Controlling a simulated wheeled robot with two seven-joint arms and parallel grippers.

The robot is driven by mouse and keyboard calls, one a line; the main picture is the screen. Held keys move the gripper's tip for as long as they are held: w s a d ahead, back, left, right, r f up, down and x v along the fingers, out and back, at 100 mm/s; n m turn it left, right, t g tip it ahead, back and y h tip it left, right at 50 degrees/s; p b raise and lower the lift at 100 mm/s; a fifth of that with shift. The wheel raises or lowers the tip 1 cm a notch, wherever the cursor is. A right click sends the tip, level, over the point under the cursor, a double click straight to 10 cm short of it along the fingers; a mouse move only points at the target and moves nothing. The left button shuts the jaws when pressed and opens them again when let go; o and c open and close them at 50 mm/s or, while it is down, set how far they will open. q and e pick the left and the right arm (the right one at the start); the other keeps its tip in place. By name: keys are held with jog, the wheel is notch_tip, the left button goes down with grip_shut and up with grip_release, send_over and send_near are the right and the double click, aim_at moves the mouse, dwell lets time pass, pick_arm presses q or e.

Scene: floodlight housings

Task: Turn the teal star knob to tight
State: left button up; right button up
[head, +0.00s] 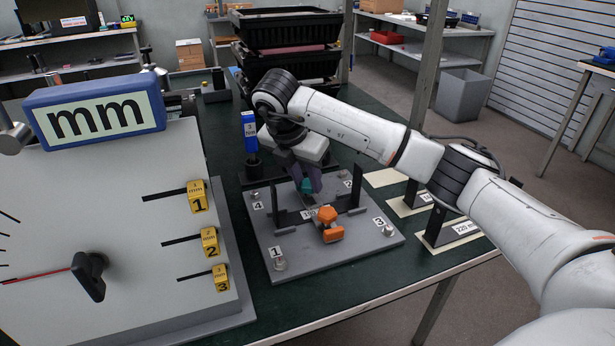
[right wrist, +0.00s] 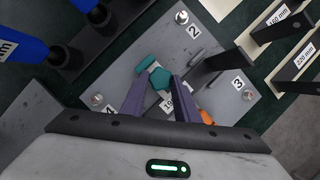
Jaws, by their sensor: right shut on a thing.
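The teal star knob (head: 306,185) is at the far middle of the grey plate (head: 345,258). My right gripper (head: 308,189) reaches down from above and is shut on it, hiding part of it in the head view. In the right wrist view the teal knob (right wrist: 161,78) shows between and just beyond the purple-grey fingers (right wrist: 160,103). An orange star knob (head: 327,219) is on the near side of the same plate, apart from the gripper. Which way is tight cannot be read here. My left gripper is out of view.
Numbered bolts, such as bolt 3 (head: 389,231), stand at the plate's corners, with dark uprights (head: 355,190) near its middle. A large mm gauge panel (head: 120,215) stands at left. A blue-topped post (head: 249,130) stands close behind. Labelled dark brackets (head: 435,232) are at right.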

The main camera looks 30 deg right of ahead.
jog(key=shift+w+r+m+g, duration=0.1)
jog(key=shift+m+g, duration=0.3)
jog(key=shift+m, duration=0.5)
jog(key=o, duration=1)
jog(key=shift+o, duration=0.2)
jog(key=p+v, duration=0.3)
jog(key=v, duration=0.7)
jog(key=shift+a, duration=0.15)
